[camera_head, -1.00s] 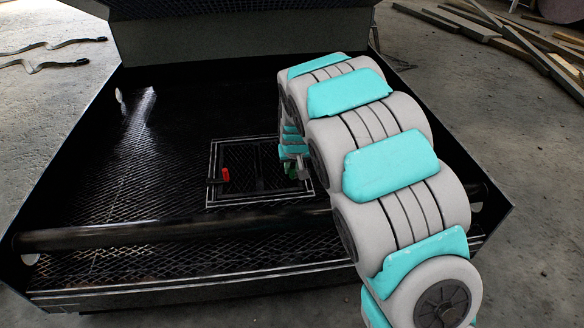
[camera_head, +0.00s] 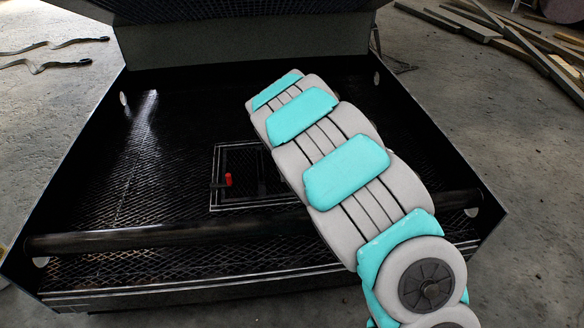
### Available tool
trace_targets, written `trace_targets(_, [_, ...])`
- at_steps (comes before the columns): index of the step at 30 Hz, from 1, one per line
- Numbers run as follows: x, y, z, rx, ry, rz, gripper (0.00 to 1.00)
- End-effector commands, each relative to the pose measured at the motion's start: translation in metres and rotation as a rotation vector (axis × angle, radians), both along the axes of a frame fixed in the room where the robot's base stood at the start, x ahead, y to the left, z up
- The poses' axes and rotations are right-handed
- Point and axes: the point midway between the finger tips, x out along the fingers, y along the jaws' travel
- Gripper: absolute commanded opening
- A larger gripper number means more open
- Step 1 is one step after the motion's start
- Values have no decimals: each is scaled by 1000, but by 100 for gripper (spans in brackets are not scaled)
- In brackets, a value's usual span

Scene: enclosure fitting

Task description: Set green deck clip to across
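The green deck clip does not show now; my arm covers the right part of the framed panel where a green spot showed before. The framed panel (camera_head: 214,190), outlined in a light line, lies on the dark mesh deck, and its left half is in view. A red clip (camera_head: 228,180) sits at the panel's left side. My gripper is hidden behind my own arm, which reaches in from the lower right over the panel's right side. I cannot see whether the gripper touches anything.
The deck is a black box with low side walls. A thick dark bar (camera_head: 150,236) crosses its front, passing under my arm. A raised lid (camera_head: 240,42) stands at the back. The mesh floor (camera_head: 100,200) left of the panel is clear. Planks (camera_head: 500,35) lie outside, at the upper right.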

Motion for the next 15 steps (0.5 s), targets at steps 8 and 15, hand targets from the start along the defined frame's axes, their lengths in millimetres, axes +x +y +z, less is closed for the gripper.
trace_targets(8, [2, 1, 1, 2, -5, -9, 0])
trace_targets(15, [2, 1, 1, 0, -4, -8, 39])
